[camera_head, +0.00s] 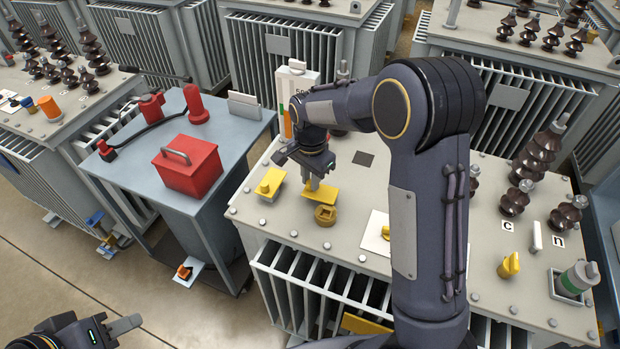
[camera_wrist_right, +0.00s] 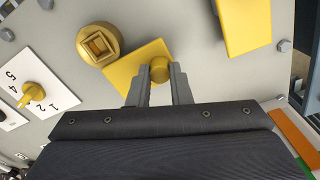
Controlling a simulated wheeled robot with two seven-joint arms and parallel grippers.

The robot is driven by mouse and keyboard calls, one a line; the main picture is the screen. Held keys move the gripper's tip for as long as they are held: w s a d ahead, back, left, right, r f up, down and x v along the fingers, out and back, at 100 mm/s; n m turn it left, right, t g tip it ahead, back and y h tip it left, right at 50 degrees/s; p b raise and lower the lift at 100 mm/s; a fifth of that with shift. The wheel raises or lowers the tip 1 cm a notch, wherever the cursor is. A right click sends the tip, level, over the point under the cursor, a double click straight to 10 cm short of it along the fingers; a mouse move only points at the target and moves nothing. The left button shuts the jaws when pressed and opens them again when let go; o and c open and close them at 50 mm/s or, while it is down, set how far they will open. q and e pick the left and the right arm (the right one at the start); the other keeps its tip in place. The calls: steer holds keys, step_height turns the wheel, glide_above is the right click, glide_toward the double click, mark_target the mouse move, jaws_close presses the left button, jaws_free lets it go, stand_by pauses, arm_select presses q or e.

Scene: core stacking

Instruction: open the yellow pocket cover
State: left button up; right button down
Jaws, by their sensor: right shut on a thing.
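The yellow pocket cover (camera_head: 324,195) is a flat plate with a small round knob, lying on top of the grey transformer (camera_head: 252,215). In the right wrist view the cover (camera_wrist_right: 132,66) has its knob (camera_wrist_right: 160,70) between my right fingers. My right gripper (camera_head: 314,184) is shut on this knob from above; it also shows in the wrist view (camera_wrist_right: 161,73). The round yellow pocket (camera_head: 325,215) lies beside the plate. Its square opening shows in the wrist view (camera_wrist_right: 99,44). My left gripper (camera_head: 127,325) is at the bottom left, away from the transformer; its finger opening is unclear.
Another yellow block (camera_head: 270,182) is left of the cover. A dial (camera_wrist_right: 34,93) with numbers sits on a white plate. Dark ribbed insulators (camera_head: 515,200) stand at the right. A blue-grey cart (camera_head: 215,145) carries a red box (camera_head: 187,167).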

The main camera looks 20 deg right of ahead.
steer(key=shift+w, duration=0.1)
stand_by(0.3)
steer(key=c, duration=1.3)
jaws_free()
steer(key=shift+r, duration=0.1)
step_height(320, 180, up, 7)
steer(key=shift+r, duration=0.35)
